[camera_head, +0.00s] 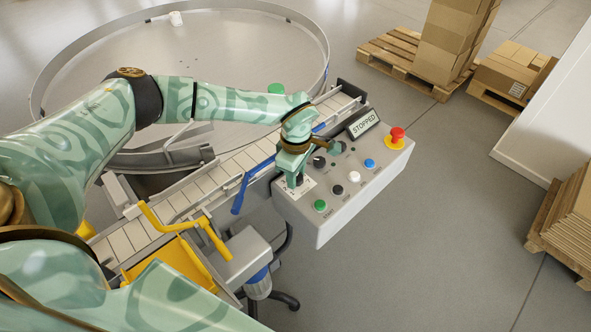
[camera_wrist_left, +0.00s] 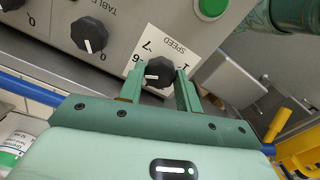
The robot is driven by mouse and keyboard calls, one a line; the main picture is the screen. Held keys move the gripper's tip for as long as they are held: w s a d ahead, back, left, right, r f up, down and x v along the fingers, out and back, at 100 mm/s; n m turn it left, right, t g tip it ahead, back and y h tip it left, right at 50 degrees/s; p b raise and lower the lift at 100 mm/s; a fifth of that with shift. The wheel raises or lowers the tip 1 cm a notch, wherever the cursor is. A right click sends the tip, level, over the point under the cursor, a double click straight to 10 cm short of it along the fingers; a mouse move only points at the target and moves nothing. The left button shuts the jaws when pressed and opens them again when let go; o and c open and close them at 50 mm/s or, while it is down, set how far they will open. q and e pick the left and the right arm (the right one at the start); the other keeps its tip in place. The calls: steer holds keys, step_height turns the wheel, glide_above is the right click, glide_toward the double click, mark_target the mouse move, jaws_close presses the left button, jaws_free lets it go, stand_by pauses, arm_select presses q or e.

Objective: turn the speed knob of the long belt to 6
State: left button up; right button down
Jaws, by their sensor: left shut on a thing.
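The black speed knob (camera_wrist_left: 160,72) stands on a white SPEED label (camera_wrist_left: 172,45) and sits between my left gripper's two fingers in the left wrist view. Its white pointer faces left in that view, below the printed 6; the exact mark it meets is hidden by a finger. My left gripper (camera_wrist_left: 159,92) is shut on the knob. In the head view my left gripper (camera_head: 291,177) reaches down onto the near left part of the grey control panel (camera_head: 318,222). The long belt (camera_head: 178,202) runs beside the panel. My right gripper is not in view.
The panel display (camera_head: 363,123) reads STOPPED. A red emergency button (camera_head: 397,135), a green button (camera_head: 320,205), white, black and blue buttons and other knobs stand close by. A TABLE knob (camera_wrist_left: 88,34) points near 0. A blue lever (camera_head: 240,192) and yellow handle (camera_head: 215,238) lie left.

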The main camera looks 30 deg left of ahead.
arm_select(q)
steer(key=shift+w+r+m+p, duration=0.1)
steer(key=shift+m+p, duration=0.35)
steer(key=shift+m, duration=1.05)
steer(key=o, duration=1)
step_height(320, 180, up, 16)
steer(key=p, duration=0.2)
